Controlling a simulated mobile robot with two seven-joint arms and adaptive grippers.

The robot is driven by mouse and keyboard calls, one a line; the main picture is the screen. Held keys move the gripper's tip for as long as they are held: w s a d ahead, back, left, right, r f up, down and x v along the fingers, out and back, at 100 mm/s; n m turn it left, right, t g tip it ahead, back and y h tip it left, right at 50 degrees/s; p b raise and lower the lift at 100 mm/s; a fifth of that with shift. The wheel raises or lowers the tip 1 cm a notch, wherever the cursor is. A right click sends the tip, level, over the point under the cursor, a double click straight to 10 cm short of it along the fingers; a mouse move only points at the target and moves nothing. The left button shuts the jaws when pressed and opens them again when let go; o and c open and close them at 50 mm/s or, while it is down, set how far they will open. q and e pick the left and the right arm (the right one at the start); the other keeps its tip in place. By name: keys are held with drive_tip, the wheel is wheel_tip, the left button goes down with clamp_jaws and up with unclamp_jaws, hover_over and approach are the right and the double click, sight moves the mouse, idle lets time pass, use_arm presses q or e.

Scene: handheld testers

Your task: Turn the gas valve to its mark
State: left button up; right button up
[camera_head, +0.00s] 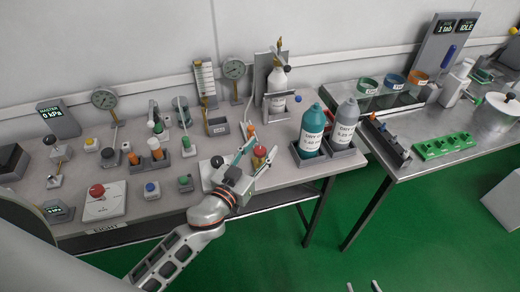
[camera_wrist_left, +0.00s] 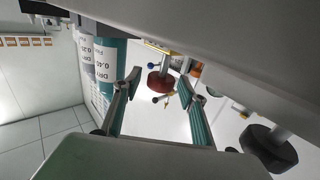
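A red round knob on a brass-coloured stem (camera_head: 260,152), which looks like the gas valve, stands near the front edge of the left bench. My left gripper (camera_head: 254,157) is open, with its fingers to either side of this knob in the head view. In the left wrist view the red knob (camera_wrist_left: 158,82) shows between and beyond the spread fingertips (camera_wrist_left: 160,88). I cannot tell whether either finger touches it. A mark on the valve is not readable. My right gripper (camera_head: 363,286) shows only as two separated fingertips at the bottom edge of the head view, empty.
A black knob (camera_head: 217,162) stands just left of my left gripper. A teal bottle (camera_head: 312,128) and a grey bottle (camera_head: 345,122) stand to its right. Several buttons, switches and gauges crowd the left bench. Green floor (camera_head: 420,240) lies open in front.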

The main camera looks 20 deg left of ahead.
use_arm(q)
drive_tip(key=v, duration=1.2)
